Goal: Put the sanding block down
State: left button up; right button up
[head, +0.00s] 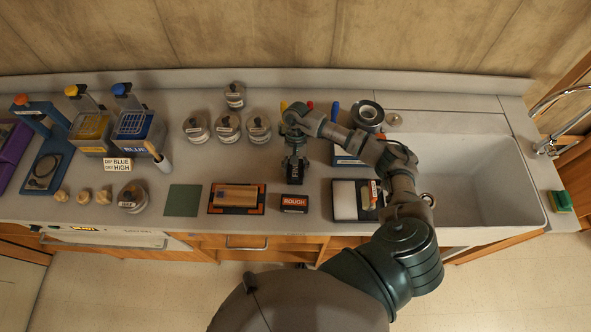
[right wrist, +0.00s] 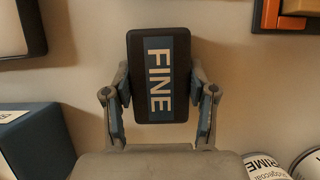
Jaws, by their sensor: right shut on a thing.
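My right gripper (right wrist: 160,105) is shut on a dark sanding block with a blue FINE label (right wrist: 159,78), with a finger on each side of it. In the head view the FINE block (head: 294,170) shows at the end of my right gripper (head: 295,158), over the middle of the counter. I cannot tell whether it touches the counter. A second block with a red ROUGH label (head: 294,204) lies just in front of it, near the counter's front edge. My left gripper is not in view.
A black-and-white tray (head: 343,200) and a blue box (head: 345,157) are to the right, before the sink (head: 475,180). Several tins (head: 258,128) stand behind left.

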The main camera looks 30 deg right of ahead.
jog(key=o, duration=0.9)
jog(key=shift+s+f, duration=0.15)
jog(key=shift+f, duration=0.15)
jog(key=shift+o, duration=1.1)
jog(key=shift+a, duration=0.1)
jog(key=shift+r, duration=0.1)
jog(key=shift+r+p, duration=0.25)
jog(key=shift+p, duration=0.25)
jog(key=b+v, duration=0.2)
jog(key=v, duration=1)
jog(key=shift+b, duration=0.4)
